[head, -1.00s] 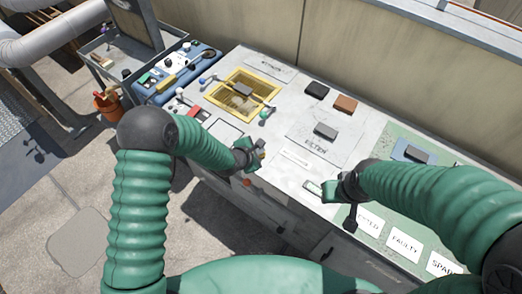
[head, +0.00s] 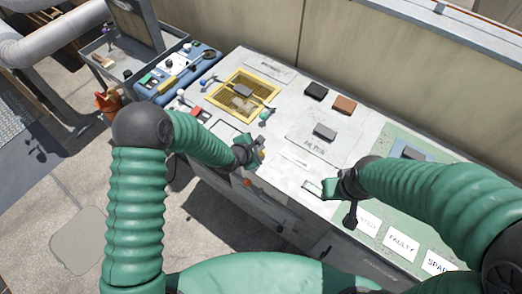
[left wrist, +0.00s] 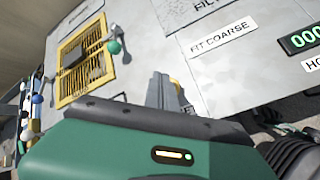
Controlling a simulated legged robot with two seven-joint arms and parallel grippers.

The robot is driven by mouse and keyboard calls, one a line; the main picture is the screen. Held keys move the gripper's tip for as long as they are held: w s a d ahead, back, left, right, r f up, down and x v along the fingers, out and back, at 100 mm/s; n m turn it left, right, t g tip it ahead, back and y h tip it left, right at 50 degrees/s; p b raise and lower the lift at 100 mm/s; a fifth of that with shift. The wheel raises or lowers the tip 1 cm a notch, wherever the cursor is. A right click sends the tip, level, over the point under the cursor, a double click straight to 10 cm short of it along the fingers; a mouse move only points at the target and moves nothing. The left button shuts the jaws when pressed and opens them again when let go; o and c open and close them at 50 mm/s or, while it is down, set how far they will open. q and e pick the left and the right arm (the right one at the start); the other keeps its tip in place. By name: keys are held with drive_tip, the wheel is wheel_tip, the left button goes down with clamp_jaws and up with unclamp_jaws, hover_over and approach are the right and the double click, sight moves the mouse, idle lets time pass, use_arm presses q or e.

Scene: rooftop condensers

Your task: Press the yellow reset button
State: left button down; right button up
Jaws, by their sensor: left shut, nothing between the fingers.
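A small yellow patch (head: 262,155) shows right at the tips of my left gripper in the head view. In the left wrist view a bit of yellow (left wrist: 176,86) shows just behind the fingers. It may be the yellow reset button, but it is mostly hidden and I cannot tell whether the fingers touch it. My left gripper (head: 256,157) is shut and empty over the front edge of the grey bench top; its fingers (left wrist: 160,90) also show in the wrist view. My right gripper (head: 332,188) is beside a green display at the bench's front edge; its jaws are unclear.
The bench top (head: 285,125) carries a yellow-framed grille (head: 222,90), black (head: 315,91) and brown (head: 344,104) blocks and a grey block (head: 324,132). A green digital display (left wrist: 305,38) shows in the wrist view. A wall stands behind; open floor lies front left.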

use_arm(q)
drive_tip(key=shift+r+p, duration=1.65)
drive_tip(key=shift+r, duration=0.75)
drive_tip(key=shift+f, duration=0.1)
drive_tip(key=s+a+r+m+g+y, duration=0.2)
drive_tip(key=s+a+r+m, duration=0.4)
drive_tip(key=s+a+m, duration=0.3)
drive_tip(key=s+a+r+m+g+y, duration=0.2)
drive_tip(key=s+a+r+m, duration=0.4)
drive_tip(key=s+a+m, duration=0.4)
drive_tip(key=s+m+g, duration=0.1)
drive_tip(key=s+m, duration=0.1)
drive_tip(key=s, duration=0.2)
drive_tip(key=shift+s+y, duration=0.3)
drive_tip(key=shift+s, duration=0.05)
drive_tip(key=shift+s+r, duration=0.1)
drive_tip(key=shift+r, duration=0.05)
